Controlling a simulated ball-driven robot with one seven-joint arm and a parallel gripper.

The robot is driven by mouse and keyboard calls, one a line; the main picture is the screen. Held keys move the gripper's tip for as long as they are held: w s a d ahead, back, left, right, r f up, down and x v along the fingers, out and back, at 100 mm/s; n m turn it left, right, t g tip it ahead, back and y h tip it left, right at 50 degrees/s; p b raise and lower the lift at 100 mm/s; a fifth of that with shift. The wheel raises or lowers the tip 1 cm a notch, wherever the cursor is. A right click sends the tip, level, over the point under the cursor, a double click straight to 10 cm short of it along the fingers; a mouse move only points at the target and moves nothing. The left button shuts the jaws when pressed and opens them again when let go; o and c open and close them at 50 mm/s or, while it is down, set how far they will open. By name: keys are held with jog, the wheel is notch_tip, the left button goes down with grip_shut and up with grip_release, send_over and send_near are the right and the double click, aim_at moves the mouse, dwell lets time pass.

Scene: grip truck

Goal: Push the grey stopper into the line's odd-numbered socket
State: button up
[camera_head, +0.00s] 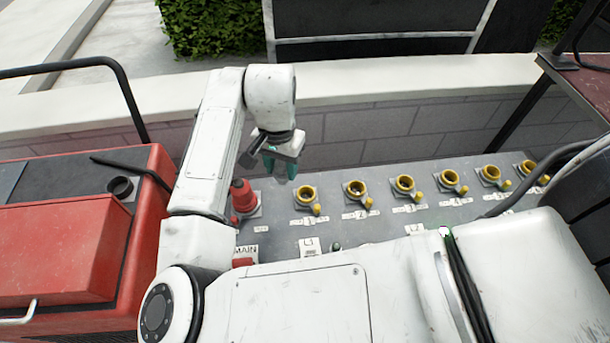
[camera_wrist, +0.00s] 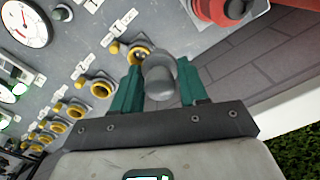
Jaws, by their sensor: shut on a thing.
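My gripper (camera_head: 281,165) is above the back edge of the grey panel, left of the socket row in the head view. In the wrist view, its teal fingers (camera_wrist: 160,88) are shut on a rounded grey stopper (camera_wrist: 160,80). I cannot make out the stopper in the head view. The sockets are yellow rings in a row; the leftmost socket (camera_head: 306,193) has a tag that seems to read 1, and the second socket (camera_head: 355,188) seems to read 2. In the wrist view, the stopper partly covers the nearest socket (camera_wrist: 139,52); it appears apart from it.
A red fitting (camera_head: 243,197) stands left of the row; it also shows in the wrist view (camera_wrist: 225,10). Yellow levers sit beside the sockets. A round gauge (camera_wrist: 24,24) is on the panel. A block wall (camera_head: 400,130) runs behind, and red equipment (camera_head: 65,250) is at left.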

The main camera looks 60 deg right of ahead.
jog(key=s+d+f+m+b, duration=0.4)
jog(key=f+m+b, duration=0.1)
jog(key=b, duration=0.2)
jog(key=shift+m, duration=0.3)
jog(key=shift+s+f, duration=0.1)
jog(key=shift+f, duration=0.1)
dwell(0.7)
jog(key=shift+a+f, duration=0.1)
jog(key=shift+f, duration=0.2)
jog(key=shift+f, duration=0.3)
dwell(1.1)
jog(key=shift+f+b, duration=0.7)
jog(key=shift+f, duration=0.95)
dwell(0.7)
jog(key=o, duration=1.4)
jog(key=shift+c, duration=0.2)
jog(key=shift+s, duration=0.15)
jog(key=shift+c, duration=0.3)
